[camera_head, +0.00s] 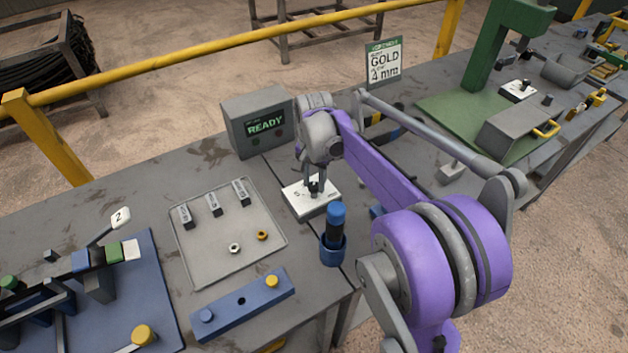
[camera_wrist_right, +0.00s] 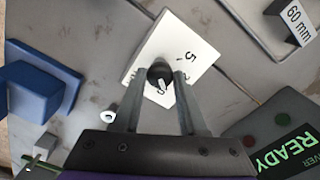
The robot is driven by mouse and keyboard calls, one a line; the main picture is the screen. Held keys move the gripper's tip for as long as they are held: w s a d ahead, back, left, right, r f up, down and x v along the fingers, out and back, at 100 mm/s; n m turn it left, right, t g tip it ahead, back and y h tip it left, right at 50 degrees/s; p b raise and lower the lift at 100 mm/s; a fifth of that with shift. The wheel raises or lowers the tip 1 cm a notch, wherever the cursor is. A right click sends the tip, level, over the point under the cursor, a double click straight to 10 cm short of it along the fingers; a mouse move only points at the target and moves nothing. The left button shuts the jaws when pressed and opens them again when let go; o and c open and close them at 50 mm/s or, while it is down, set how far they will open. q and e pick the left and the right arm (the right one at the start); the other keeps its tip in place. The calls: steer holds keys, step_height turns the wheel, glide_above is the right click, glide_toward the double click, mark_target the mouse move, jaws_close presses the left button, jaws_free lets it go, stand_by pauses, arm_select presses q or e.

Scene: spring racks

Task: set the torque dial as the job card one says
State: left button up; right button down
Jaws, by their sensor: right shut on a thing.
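The torque dial is a white plate (camera_head: 300,205) with a black knob (camera_head: 315,187) on the grey bench. In the right wrist view the knob (camera_wrist_right: 160,74) sits between my fingertips, with a white mark on it; a "5" shows on the plate (camera_wrist_right: 197,45), while other figures are partly hidden by the fingers. My right gripper (camera_head: 314,180) comes down from above and is shut on the knob; it also fills the right wrist view (camera_wrist_right: 162,84). My left gripper is not in view.
A grey box with a "READY" screen (camera_head: 258,122) stands behind left of the dial. A blue-capped tool in a blue holder (camera_head: 333,250) is close in front. A grey tray (camera_head: 195,262) with blocks and nuts lies left. A green press (camera_head: 480,105) stands right.

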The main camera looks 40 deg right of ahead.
mark_target(314, 185)
steer(key=n, duration=0.6)
steer(key=shift+n, duration=0.3)
stand_by(0.5)
steer(key=shift+c, duration=2.3)
jaws_free()
steer(key=shift+r, duration=0.15)
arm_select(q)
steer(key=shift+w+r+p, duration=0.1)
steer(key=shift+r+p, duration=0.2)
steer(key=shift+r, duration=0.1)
arm_select(e)
step_height(314, 185, up, 11)
steer(key=shift+f, duration=0.2)
steer(key=shift+f, duration=0.1)
